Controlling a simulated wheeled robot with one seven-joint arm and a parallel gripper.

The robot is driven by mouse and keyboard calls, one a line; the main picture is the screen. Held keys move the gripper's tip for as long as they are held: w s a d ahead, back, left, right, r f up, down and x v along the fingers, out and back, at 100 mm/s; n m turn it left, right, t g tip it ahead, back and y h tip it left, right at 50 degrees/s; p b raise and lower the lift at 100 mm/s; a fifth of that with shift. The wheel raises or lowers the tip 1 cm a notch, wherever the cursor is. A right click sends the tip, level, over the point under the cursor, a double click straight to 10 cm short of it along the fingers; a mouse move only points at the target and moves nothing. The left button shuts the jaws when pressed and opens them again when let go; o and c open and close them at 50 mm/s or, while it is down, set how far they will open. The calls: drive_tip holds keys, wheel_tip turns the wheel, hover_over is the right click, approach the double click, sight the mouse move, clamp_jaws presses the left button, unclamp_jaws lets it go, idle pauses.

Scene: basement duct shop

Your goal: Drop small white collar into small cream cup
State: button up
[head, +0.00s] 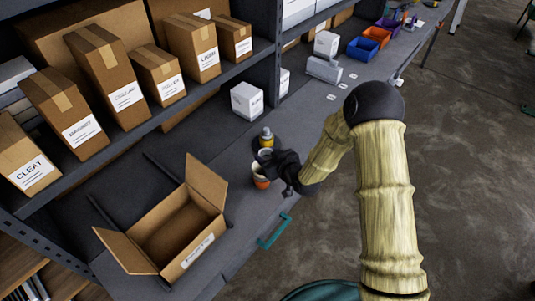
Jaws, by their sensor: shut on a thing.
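My gripper (270,163) is at the end of my arm, low over the grey bench, with its dark fingers pointing left. It is shut on the small white collar (264,153), of which only a small pale part shows at the fingers. The small cream cup (257,170) stands just below and left of the fingers, with an orange part at its lower side. The gripper partly covers the cup. I cannot tell whether the collar is directly over the cup's mouth or touches it.
An open cardboard box (188,222) is at the front left. A white labelled box (247,101) stands farther back. Labelled cartons fill the shelf (150,122). A teal handle (275,231) is at the bench's front edge.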

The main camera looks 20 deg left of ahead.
drive_tip(key=o, duration=1)
drive_tip(key=shift+s+d, duration=0.1)
drive_tip(key=b+v, duration=0.2)
drive_tip(key=v, duration=1.2)
drive_tip(key=shift+s+d+r+b, duration=0.1)
drive_tip(key=shift+d+r+b, duration=0.2)
drive_tip(key=shift+b, duration=0.1)
drive_tip(key=shift+d+p, duration=0.1)
drive_tip(key=shift+p, duration=0.3)
drive_tip(key=p, duration=0.3)
drive_tip(key=shift+s+d+r+p, duration=0.3)
drive_tip(key=shift+d+p, duration=0.05)
drive_tip(key=shift+d, duration=0.05)
